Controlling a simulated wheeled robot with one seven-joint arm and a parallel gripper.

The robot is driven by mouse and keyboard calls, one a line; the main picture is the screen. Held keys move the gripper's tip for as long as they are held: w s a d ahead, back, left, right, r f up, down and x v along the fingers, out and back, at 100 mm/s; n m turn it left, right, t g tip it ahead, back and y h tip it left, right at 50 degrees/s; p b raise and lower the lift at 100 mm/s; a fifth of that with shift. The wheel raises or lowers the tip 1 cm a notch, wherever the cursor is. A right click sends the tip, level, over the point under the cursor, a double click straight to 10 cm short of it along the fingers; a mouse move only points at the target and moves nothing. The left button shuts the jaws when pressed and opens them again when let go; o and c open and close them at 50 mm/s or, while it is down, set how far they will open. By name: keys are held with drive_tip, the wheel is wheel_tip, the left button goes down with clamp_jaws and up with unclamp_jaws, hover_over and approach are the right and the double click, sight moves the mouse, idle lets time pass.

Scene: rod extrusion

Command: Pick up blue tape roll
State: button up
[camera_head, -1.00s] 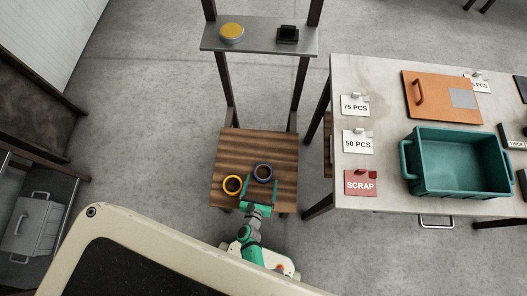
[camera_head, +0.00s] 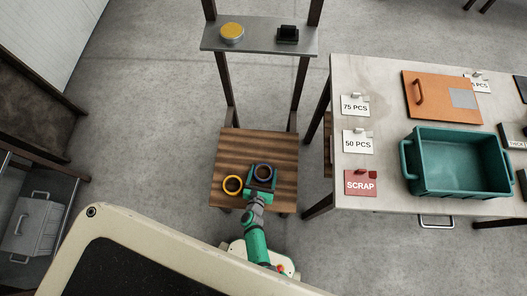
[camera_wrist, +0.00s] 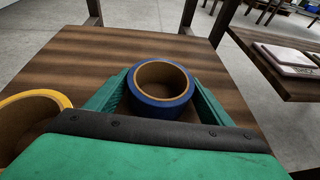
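The blue tape roll (camera_wrist: 161,104) lies flat on the small wooden table (camera_head: 228,150), with its brown core facing up. In the head view the blue tape roll (camera_head: 264,166) is at the far end of my gripper (camera_head: 262,180). In the wrist view my gripper (camera_wrist: 160,92) has its two green fingers on either side of the roll. The fingers are close to the roll's sides; I cannot tell whether they touch it. The lower near side of the roll is hidden behind the gripper body.
A yellow tape roll (camera_head: 233,184) lies just left of the blue one. A metal shelf (camera_head: 262,42) with a yellow round item (camera_head: 232,31) and a black holder (camera_head: 288,35) stands behind. A workbench (camera_head: 388,123) with a teal crate (camera_head: 410,183) is at the right.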

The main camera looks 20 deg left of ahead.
drive_tip(key=c, duration=0.8)
drive_tip(key=shift+o, duration=0.2)
drive_tip(key=shift+r, duration=0.1)
